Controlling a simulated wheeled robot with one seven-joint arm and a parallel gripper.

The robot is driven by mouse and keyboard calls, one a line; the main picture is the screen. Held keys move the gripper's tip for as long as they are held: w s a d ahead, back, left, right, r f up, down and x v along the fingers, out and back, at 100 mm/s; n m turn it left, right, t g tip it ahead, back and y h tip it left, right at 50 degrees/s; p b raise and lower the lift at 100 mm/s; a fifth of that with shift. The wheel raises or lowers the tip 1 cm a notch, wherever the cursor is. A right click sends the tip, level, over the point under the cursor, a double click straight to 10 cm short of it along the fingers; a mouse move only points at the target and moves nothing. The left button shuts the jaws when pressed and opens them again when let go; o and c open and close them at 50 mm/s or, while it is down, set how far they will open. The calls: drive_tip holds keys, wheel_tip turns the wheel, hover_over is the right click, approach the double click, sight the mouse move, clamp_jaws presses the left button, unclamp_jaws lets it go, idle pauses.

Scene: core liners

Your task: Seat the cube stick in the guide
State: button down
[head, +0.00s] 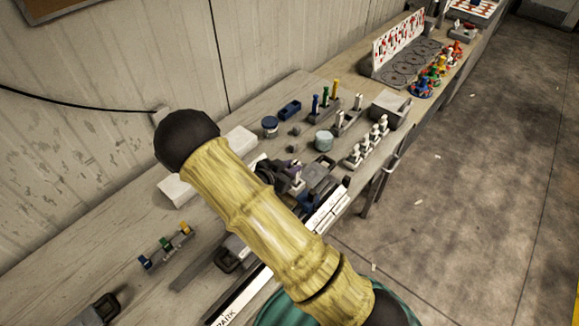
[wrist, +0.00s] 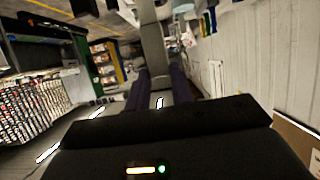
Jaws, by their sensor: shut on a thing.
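My gripper (head: 283,178) is partly hidden behind my yellow arm link in the head view, low over the middle of the bench. In the wrist view its two dark purple fingers (wrist: 161,98) are shut on a grey, bar-like thing (wrist: 152,40), which extends away between them. I cannot tell for certain that this is the cube stick. Grey fixtures (head: 318,178) stand close beside the gripper, one of them perhaps the guide. Whether the held thing touches them is hidden.
A rack with blue, green and yellow pieces (head: 165,247) is at the front left. Taller coloured posts (head: 325,100), white-topped pieces (head: 367,145) and a pale round jar (head: 323,140) stand beyond the gripper. The wall (head: 90,110) bounds the left side.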

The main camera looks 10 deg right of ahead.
drive_tip(key=shift+d+f+b, duration=0.1)
drive_tip(key=shift+f+b, duration=0.75)
drive_tip(key=shift+f, duration=0.45)
drive_tip(key=c, duration=1.1)
unclamp_jaws()
drive_tip(key=shift+c, duration=0.2)
wheel_tip(320, 180, up, 7)
drive_tip(key=p, duration=0.5)
